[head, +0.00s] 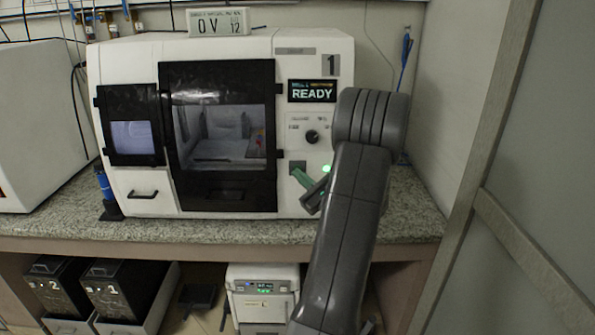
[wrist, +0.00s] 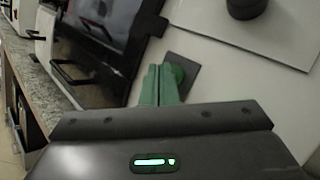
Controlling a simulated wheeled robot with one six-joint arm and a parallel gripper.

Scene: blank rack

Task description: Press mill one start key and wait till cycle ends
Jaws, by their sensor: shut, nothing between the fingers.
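Mill one (head: 285,48) is a white machine with a "1" label and a display (head: 312,91) reading READY. Its black-framed door (head: 222,195) looks closed, with a pale bed and a small red item visible through the window. The green start key (wrist: 177,74) sits on a dark square plate (wrist: 190,68) low on the right panel. My gripper (head: 297,174) has green fingers, shut and empty, with tips at the key plate. In the wrist view the fingers (wrist: 160,82) overlap the key's left edge; whether they touch it I cannot tell.
The mill stands on a speckled counter (head: 170,231). A black knob (head: 312,136) is above the key. Numbered black boxes (head: 122,290) and a white unit (head: 263,297) are below. A grey partition (head: 530,170) stands at right.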

